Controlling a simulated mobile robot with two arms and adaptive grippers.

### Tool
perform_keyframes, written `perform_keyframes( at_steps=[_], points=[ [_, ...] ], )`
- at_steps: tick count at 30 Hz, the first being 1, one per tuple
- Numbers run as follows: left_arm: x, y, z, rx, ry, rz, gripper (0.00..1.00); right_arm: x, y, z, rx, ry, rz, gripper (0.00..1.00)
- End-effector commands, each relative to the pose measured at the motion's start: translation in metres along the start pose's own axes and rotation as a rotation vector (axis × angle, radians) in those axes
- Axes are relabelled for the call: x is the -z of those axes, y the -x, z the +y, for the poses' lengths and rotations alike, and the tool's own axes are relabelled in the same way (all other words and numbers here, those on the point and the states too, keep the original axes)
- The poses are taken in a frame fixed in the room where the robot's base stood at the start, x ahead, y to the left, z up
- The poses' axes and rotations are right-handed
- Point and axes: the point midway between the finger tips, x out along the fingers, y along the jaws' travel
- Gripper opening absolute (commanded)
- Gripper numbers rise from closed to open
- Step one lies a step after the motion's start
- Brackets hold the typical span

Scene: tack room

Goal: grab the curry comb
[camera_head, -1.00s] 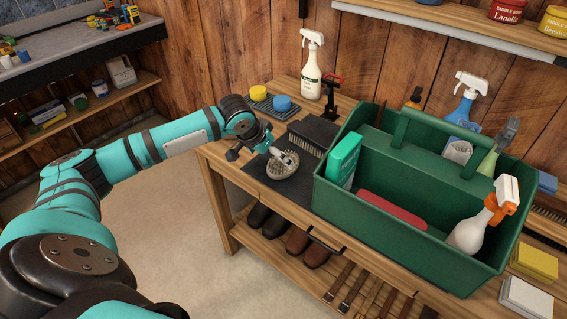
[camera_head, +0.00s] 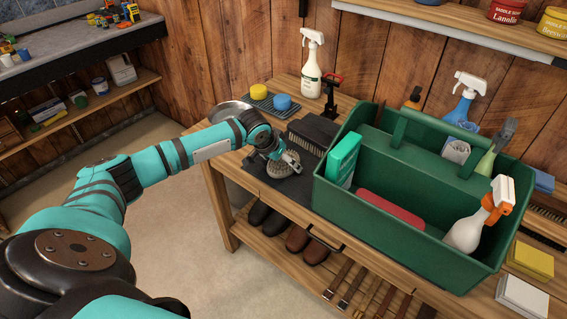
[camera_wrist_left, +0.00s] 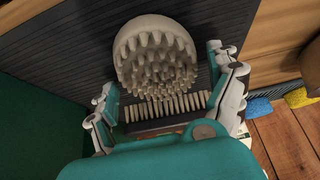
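The curry comb (camera_head: 279,170) is a round, pale, knobbly-toothed grooming tool on the dark mat near the bench's left end. In the head view my left gripper (camera_head: 290,161) is over it and hides part of it. In the left wrist view the curry comb (camera_wrist_left: 155,55) shows teeth toward the camera. There my left gripper (camera_wrist_left: 163,80) is open, with one finger on each side of the comb and visible gaps between. Whether anything touches is not clear. My right gripper is not in view.
A bristle brush (camera_head: 305,143) lies close to the comb; it also shows in the left wrist view (camera_wrist_left: 167,105). A large green tote (camera_head: 400,235) with bottles stands just right. Sponges (camera_head: 282,102) and a spray bottle (camera_head: 311,70) are behind. A metal bowl (camera_head: 229,110) is at back left.

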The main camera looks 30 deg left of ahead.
Motion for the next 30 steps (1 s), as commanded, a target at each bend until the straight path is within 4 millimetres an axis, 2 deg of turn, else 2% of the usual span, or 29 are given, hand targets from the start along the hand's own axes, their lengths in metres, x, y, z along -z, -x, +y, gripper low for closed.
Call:
perform_keyframes(
  at_steps=[1, 11, 22, 30],
  points=[
    [0.000, 0.000, 0.000, 0.000, 0.000, 0.000, 0.80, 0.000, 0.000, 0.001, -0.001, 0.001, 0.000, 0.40],
    [0.000, 0.000, 0.000, 0.000, 0.001, 0.000, 0.38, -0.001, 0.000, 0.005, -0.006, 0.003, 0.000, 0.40],
    [0.004, 0.005, -0.001, 0.000, 0.001, 0.003, 0.38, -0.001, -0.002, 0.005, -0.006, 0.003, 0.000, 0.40],
    [0.019, 0.033, 0.000, 0.000, 0.000, 0.004, 0.38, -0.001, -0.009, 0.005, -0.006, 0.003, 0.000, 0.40]
  ],
)
